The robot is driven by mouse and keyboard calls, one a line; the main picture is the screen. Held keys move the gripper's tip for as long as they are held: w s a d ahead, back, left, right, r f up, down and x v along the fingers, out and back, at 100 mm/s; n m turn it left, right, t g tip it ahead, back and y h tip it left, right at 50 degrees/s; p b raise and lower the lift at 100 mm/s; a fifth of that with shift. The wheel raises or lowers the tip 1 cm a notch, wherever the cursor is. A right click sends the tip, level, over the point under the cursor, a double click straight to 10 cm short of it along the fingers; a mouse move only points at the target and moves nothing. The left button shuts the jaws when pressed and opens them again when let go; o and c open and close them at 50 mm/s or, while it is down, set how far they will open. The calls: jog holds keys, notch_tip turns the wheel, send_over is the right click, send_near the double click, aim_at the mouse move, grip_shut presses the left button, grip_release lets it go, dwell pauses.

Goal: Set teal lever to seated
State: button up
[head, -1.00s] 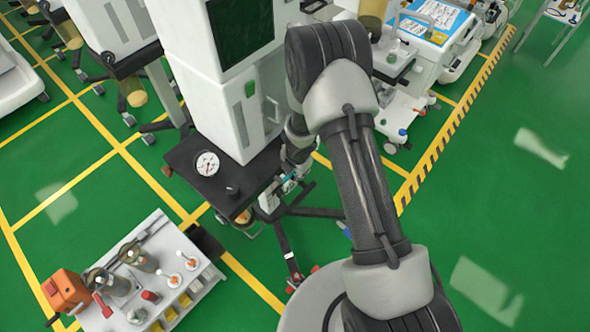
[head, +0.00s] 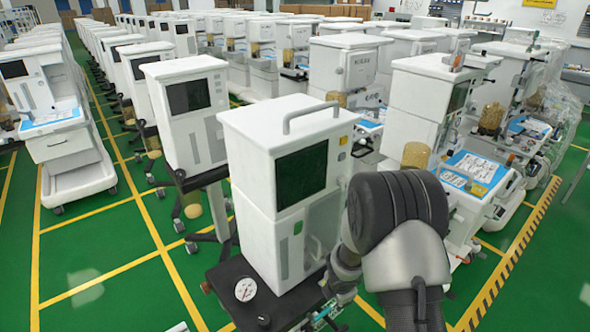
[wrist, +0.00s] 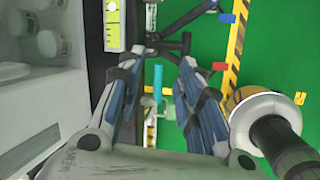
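The teal lever (wrist: 157,80) is a short teal cylinder between my two fingers in the wrist view. In the head view a small teal part (head: 321,314) shows low beside the white cart, near the bottom edge. My gripper (wrist: 160,68) is open, with a finger on each side of the lever. A gap shows between the lever and each finger; I cannot tell how deep the lever sits between them. The lower part of the lever runs toward a pale metal piece, and its mounting is partly hidden. In the head view my arm covers much of the gripper.
The white cart (head: 284,165) with a dark screen stands left of my arm. A round gauge (head: 245,289) sits on its black shelf. More carts (head: 465,180) stand behind and to the right. Green floor is open at the left and at the lower right.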

jog(key=s+d+r+m+h+b, duration=0.1)
jog(key=s+d+r+m, duration=0.2)
jog(key=r, duration=0.5)
jog(key=s+d+r+m+t+h+b, duration=0.1)
jog(key=d+r+m, duration=0.2)
jog(key=r+m, duration=0.3)
jog(key=s+d+r+m+h+b, duration=0.1)
jog(key=s+d+r+m, duration=0.1)
jog(key=r, duration=0.7)
jog(key=s+r+m, duration=0.6)
jog(key=s, duration=0.4)
jog(key=s+a+m+y+b, duration=0.1)
jog(key=s+a+m+y, duration=0.1)
jog(key=s, duration=0.5)
jog(key=s+a+m+y+b, duration=0.1)
jog(key=s+a+m, duration=0.3)
jog(key=s, duration=0.4)
jog(key=shift+a+y, duration=0.3)
jog(key=shift+y, duration=0.2)
jog(key=shift+f, duration=0.1)
